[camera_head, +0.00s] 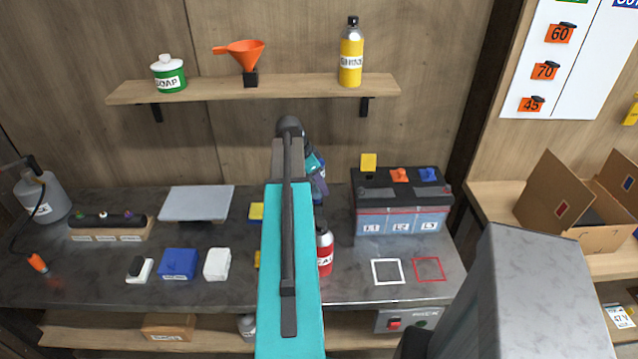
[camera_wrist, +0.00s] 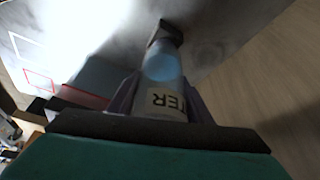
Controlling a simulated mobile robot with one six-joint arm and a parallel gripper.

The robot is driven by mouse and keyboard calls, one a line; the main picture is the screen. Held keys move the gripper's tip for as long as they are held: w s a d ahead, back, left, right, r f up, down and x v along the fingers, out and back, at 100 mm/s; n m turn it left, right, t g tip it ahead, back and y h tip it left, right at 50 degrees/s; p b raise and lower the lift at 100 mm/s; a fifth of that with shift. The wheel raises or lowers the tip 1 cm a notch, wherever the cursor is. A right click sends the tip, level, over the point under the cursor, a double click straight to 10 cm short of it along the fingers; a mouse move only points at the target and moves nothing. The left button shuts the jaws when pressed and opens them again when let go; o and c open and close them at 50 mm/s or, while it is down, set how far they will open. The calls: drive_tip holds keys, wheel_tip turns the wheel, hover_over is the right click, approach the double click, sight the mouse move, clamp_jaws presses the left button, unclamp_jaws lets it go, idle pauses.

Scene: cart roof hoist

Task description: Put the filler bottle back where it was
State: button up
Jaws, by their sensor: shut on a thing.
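The filler bottle (camera_wrist: 163,68) is pale blue with a dark end and a white label on which I read "TER". It shows in the wrist view, between the purple fingers of my gripper (camera_wrist: 160,98), which is shut on it. The dark end points away from the wrist. In the head view my gripper (camera_head: 317,181) is mostly behind my teal arm, above the back of the bench, just left of the battery (camera_head: 402,222). The bottle is largely hidden there, and I cannot tell how far it is above the bench.
A white square outline (camera_head: 387,272) and a red one (camera_head: 429,269) mark bare bench right of a red bottle (camera_head: 325,255). A shelf (camera_head: 300,88) holds a soap pot, an orange funnel and a yellow bottle. Blue (camera_head: 178,263) and white blocks stand left of my arm.

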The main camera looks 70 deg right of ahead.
drive_tip(key=shift+f, duration=0.3)
drive_tip(key=o, duration=1.3)
drive_tip(key=shift+o, duration=0.2)
drive_tip(key=shift+r, duration=0.1)
drive_tip(key=shift+r, duration=0.35)
drive_tip(key=b+v, duration=0.2)
drive_tip(key=v, duration=1)
